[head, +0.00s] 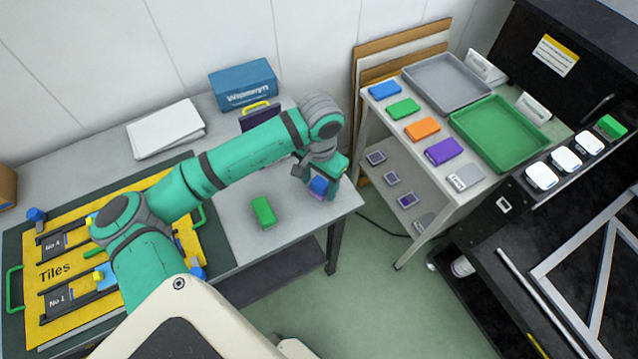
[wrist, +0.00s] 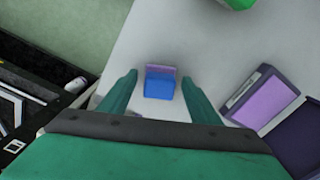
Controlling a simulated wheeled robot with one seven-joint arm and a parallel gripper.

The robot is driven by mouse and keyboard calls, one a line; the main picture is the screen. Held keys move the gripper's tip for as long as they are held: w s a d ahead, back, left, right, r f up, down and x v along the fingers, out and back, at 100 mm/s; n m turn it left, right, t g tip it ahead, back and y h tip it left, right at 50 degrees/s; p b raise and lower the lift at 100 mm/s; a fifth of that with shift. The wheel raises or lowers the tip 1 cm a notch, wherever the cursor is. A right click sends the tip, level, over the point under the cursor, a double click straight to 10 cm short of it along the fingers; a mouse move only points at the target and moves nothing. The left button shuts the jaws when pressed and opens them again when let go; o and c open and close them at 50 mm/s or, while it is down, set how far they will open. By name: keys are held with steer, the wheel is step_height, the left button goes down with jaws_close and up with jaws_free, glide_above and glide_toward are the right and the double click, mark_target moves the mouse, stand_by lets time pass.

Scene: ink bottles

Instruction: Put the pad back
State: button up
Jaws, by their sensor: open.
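My gripper (head: 326,186) is over the right end of the grey table. In the wrist view its fingers (wrist: 159,80) are apart, with a small blue block with a purple end (wrist: 160,85) between them and a gap on each side. This block also shows in the head view (head: 319,186). An open case with a light purple pad (wrist: 267,99) lies to the right in the wrist view. A green block (head: 263,212) lies on the table, left of my gripper; its edge shows in the wrist view (wrist: 240,3). I cannot tell which item is the task's pad.
A white shelf stand (head: 378,106) at the right holds blue, green, orange and purple blocks in a row, beside a grey tray (head: 447,80) and a green tray (head: 500,134). A blue box (head: 243,84) stands at the back. A yellow tiles board (head: 70,243) lies at left.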

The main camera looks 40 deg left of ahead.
mark_target(319, 184)
step_height(319, 184, up, 12)
steer(key=shift+f, duration=0.2)
steer(key=w+d+r+n+t+h, duration=0.15)
steer(key=w+d+t+h, duration=0.65)
steer(key=d, duration=0.9)
steer(key=w+d+r+n+t+h, duration=0.15)
steer(key=w+d+t, duration=0.45)
steer(key=w+d, duration=0.8)
steer(key=s+d+f+n+t+y, duration=0.15)
steer(key=s+f+y, duration=0.25)
steer(key=s+f, duration=0.55)
steer(key=s+d+f+n+t+y, duration=0.1)
steer(key=s+d+f+n+y, duration=0.15)
steer(key=s+f+y, duration=0.65)
steer(key=s+a+r+m+h, duration=0.1)
steer(key=s+a+m+h, duration=0.1)
steer(key=s, duration=1)
steer(key=s+a+r+m+h, duration=0.1)
steer(key=s+a+m, duration=0.4)
steer(key=s, duration=0.8)
steer(key=shift+s+g+h, duration=0.2)
steer(key=shift+g+h, duration=0.15)
steer(key=shift+g, duration=0.1)
